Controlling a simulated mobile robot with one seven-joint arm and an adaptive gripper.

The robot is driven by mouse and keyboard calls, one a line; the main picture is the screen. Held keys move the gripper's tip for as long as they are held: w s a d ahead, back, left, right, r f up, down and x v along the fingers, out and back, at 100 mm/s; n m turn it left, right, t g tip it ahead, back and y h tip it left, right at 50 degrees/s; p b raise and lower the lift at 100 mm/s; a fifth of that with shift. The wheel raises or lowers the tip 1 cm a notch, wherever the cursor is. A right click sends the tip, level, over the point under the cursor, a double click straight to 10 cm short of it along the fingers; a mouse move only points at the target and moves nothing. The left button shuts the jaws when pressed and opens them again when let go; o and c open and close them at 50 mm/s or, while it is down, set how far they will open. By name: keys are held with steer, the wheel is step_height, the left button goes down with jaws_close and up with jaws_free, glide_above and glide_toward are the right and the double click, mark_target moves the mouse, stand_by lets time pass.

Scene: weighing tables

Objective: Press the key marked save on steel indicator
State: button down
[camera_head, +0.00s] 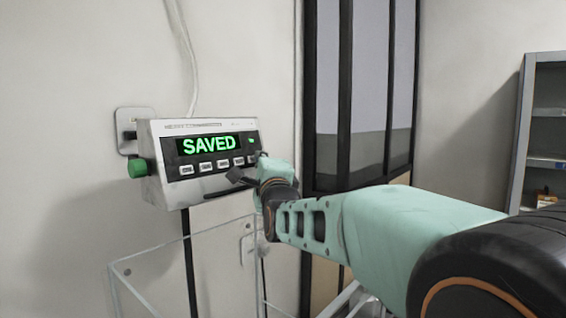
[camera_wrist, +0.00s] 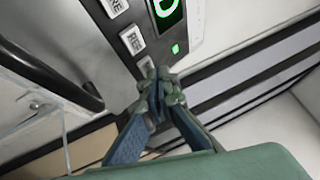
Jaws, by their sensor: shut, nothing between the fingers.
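The steel indicator (camera_head: 160,175) is mounted at the wall, and its green display (camera_head: 209,144) reads "SAVED". A row of white keys (camera_head: 205,167) runs below the display; their lettering is too small to read in the head view. In the wrist view the indicator's face (camera_wrist: 100,55) shows tilted, with white keys (camera_wrist: 132,40) in a line and a small green light (camera_wrist: 175,48). My gripper (camera_wrist: 158,84) is shut and empty, its tips at or just off the end key of the row, which they partly hide. I cannot tell whether they touch it.
A green knob (camera_head: 137,168) sticks out on the indicator's left side. A dark handle-like bar (camera_head: 226,187) lies in front of its lower face. A clear-walled frame (camera_head: 150,268) stands below. A grey shelf (camera_head: 545,120) stands at the far right.

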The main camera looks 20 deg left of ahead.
steer(key=shift+s+d+r, duration=0.1)
steer(key=shift+s+d, duration=0.1)
steer(key=shift+d, duration=0.25)
steer(key=shift+b, duration=0.35)
steer(key=d+b, duration=0.1)
steer(key=s+d+r+b, duration=0.1)
steer(key=d, duration=0.1)
steer(key=d+b, duration=0.1)
steer(key=shift+s+d+r, duration=0.2)
steer(key=shift+s, duration=0.2)
